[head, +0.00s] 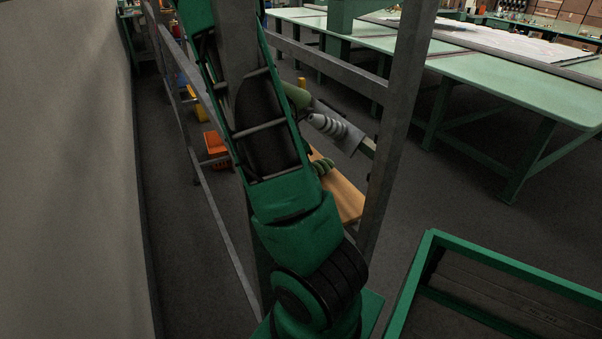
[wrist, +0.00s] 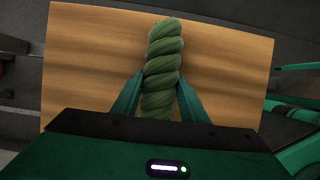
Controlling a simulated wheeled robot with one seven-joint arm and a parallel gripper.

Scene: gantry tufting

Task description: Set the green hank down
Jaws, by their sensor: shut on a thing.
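The green hank (wrist: 163,55) is a twisted, rope-like skein. In the wrist view it lies lengthwise between the two fingers of my gripper (wrist: 160,100), which are shut on it. Its far end reaches out past the fingertips, over a wooden board (wrist: 100,50). I cannot tell whether the hank touches the board. In the head view a small part of the green hank (head: 322,166) shows beside my arm, above the wooden board (head: 345,197). My arm hides most of that spot, and the fingers cannot be made out there.
Grey metal posts and rails (head: 391,120) stand close around my arm. A green-rimmed crate (head: 420,275) is at the lower right, and long green tables (head: 510,80) stand at the upper right. An orange bin (head: 215,143) is at left. A pale wall (head: 70,170) bounds the left side.

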